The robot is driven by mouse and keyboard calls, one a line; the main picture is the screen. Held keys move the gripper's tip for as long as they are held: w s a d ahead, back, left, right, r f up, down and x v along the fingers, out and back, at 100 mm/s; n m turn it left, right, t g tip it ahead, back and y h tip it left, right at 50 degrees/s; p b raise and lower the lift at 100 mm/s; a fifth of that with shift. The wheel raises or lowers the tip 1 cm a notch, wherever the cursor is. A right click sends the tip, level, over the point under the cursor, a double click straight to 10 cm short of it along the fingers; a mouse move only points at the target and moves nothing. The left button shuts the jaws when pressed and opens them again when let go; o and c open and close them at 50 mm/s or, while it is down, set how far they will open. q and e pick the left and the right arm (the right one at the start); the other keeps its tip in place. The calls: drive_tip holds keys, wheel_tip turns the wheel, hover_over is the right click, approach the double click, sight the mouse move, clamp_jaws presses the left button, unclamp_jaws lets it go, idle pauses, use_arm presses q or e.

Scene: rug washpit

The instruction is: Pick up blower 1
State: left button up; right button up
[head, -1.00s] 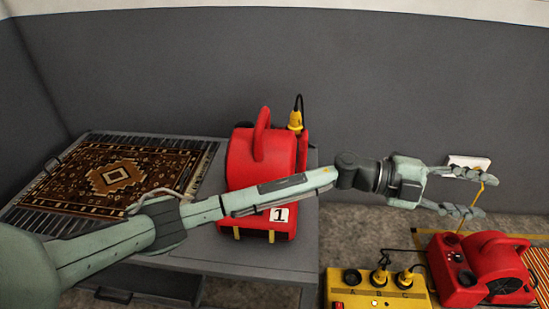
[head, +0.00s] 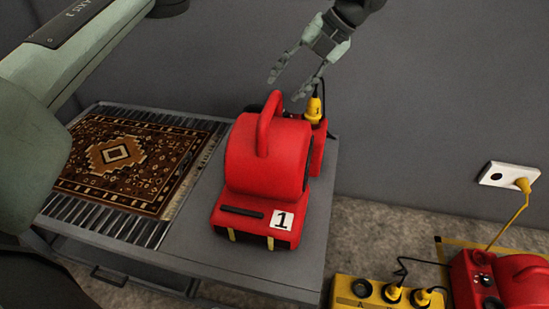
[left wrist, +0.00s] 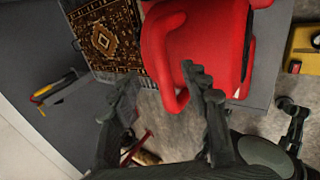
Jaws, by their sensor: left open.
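Blower 1 (head: 262,160) is a red blower with a top handle and a white label "1". It stands on the grey cart top (head: 190,255), right of the rug. My left gripper (head: 288,90) is open and empty, pointing down just above and behind the blower's handle, near the yellow plug (head: 313,108). In the left wrist view the blower (left wrist: 205,45) and its handle lie beyond the open fingers (left wrist: 155,85). I cannot tell in that view how far the fingers are from the handle.
A patterned rug (head: 130,160) lies on the cart's left part. A yellow box with sockets (head: 375,293) and a second red blower (head: 495,280) are on the floor at right. A white wall outlet (head: 508,177) holds a yellow plug. The grey wall stands close behind the cart.

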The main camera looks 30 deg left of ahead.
sight(275, 97)
use_arm(q)
drive_tip(key=x, duration=0.5)
drive_tip(key=shift+f, duration=0.15)
clamp_jaws()
drive_tip(key=shift+w+r, duration=0.1)
drive_tip(key=shift+r, duration=0.35)
drive_tip(key=shift+f, duration=0.15)
